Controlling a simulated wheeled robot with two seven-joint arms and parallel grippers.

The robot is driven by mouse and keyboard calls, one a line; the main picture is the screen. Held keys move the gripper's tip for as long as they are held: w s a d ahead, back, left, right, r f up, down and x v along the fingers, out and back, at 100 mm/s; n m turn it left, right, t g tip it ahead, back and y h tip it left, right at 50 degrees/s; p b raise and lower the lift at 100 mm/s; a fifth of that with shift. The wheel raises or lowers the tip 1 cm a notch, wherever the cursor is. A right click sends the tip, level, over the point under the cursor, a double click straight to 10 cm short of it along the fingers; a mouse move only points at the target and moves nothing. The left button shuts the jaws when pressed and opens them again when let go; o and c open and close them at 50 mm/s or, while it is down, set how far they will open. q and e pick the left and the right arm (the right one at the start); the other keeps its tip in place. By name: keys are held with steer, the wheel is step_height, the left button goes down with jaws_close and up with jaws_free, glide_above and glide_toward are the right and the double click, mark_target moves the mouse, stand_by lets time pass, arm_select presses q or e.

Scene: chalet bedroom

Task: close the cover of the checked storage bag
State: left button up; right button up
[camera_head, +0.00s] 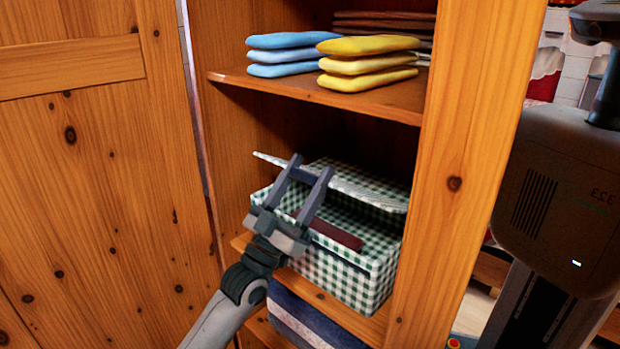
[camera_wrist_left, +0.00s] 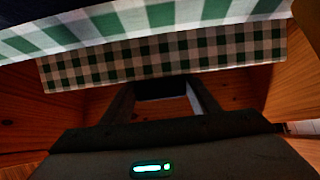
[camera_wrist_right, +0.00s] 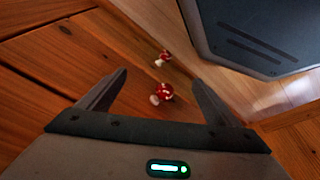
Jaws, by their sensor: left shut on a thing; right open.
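The green-and-white checked storage bag (camera_head: 345,277) stands on a lower shelf of the wooden cabinet. Its checked cover (camera_head: 365,187) is partly raised, with a gap above the bag's front; a dark red strip (camera_head: 330,232) shows at the front. My left gripper (camera_head: 311,163) reaches over the bag's front and is shut at the cover's front edge; its fingers hide part of the cover. Checked cloth (camera_wrist_left: 165,55) shows just past the fingers in the left wrist view. My right gripper (camera_wrist_right: 160,88) is open and empty, away from the bag.
Folded blue (camera_head: 285,55) and yellow cloths (camera_head: 367,62) lie on the shelf above. A striped folded fabric (camera_head: 305,318) lies below the bag. A wooden cabinet door (camera_head: 90,190) stands open at left. Small red-and-white items (camera_wrist_right: 162,93) lie beyond my right gripper.

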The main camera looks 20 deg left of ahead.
arm_select(q)
steer(key=shift+s+a+f+b, duration=0.1)
steer(key=shift+s+f+b, duration=0.1)
steer(key=shift+f, duration=0.25)
steer(key=shift+s+f+b, duration=0.1)
steer(key=shift+f+b, duration=0.05)
steer(key=shift+f, duration=0.25)
steer(key=shift+s+a+f+b, duration=0.15)
steer(key=shift+s+f+b, duration=0.25)
steer(key=shift+f, duration=0.7)
steer(key=shift+s+a+f+b, duration=0.1)
steer(key=shift+s+f+b, duration=0.15)
steer(key=shift+f+b, duration=0.6)
steer(key=shift+s+a+f+b, duration=0.15)
steer(key=shift+s+f, duration=0.15)
steer(key=shift+f, duration=1.1)
arm_select(e)
step_height(320, 180, up, 8)
steer(key=a+t, duration=0.1)
steer(key=shift+a+f, duration=0.15)
steer(key=shift+a, duration=0.05)
steer(key=shift+s, duration=0.1)
arm_select(q)
steer(key=o, duration=1.5)
steer(key=shift+r, duration=0.1)
